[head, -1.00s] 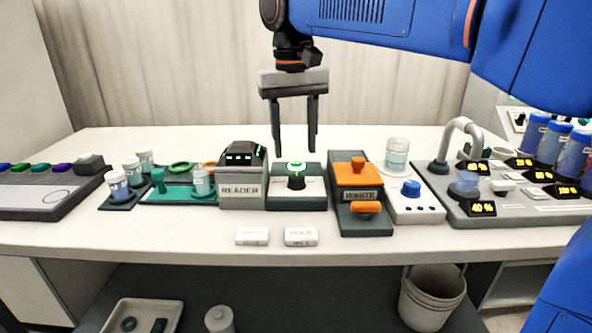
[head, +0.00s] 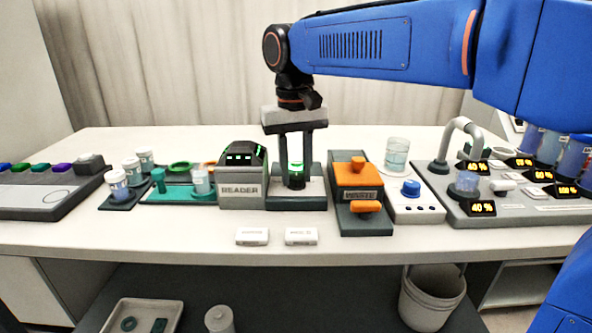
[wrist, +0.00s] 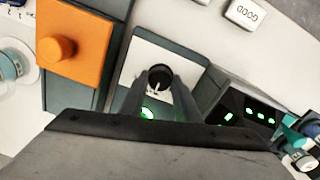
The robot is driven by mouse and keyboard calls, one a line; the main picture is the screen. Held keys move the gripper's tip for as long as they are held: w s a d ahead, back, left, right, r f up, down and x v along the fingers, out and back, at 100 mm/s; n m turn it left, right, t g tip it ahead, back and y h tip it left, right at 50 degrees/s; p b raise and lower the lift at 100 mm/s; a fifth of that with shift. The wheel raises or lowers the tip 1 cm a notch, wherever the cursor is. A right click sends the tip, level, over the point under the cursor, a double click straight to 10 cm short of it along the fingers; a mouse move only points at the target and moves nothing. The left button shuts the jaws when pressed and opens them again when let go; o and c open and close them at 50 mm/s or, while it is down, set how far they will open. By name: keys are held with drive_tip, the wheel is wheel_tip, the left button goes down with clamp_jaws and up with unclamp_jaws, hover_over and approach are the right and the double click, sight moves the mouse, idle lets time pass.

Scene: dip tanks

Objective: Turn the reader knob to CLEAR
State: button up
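The reader (head: 240,190) is a grey box labelled READER, with green lights on its dark sloped top. The black round knob (wrist: 160,78) sits on a pale plate on the dark block to the reader's right. A white mark shows on the knob, at its lower side in the wrist view. A green-lit spot (wrist: 147,112) lies beside it. My gripper (head: 296,180) points down over this block, a finger on either side of the knob. The fingertips look close to the knob, but I cannot tell whether they touch it. I cannot read any CLEAR label.
The orange-topped WASTE unit (head: 357,172) stands close on the right, with a glass jar (head: 397,155) beyond it. A teal tray (head: 180,193) with a cup is left of the reader. Two small white label blocks (head: 252,236) lie in front. The front strip of counter is otherwise clear.

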drive_tip(key=shift+c, duration=0.7)
drive_tip(key=shift+n, duration=0.3)
drive_tip(key=n, duration=1.1)
drive_tip(key=shift+n, duration=0.3)
drive_tip(key=o, duration=1.1)
drive_tip(key=shift+s, duration=0.1)
drive_tip(key=shift+c, duration=0.2)
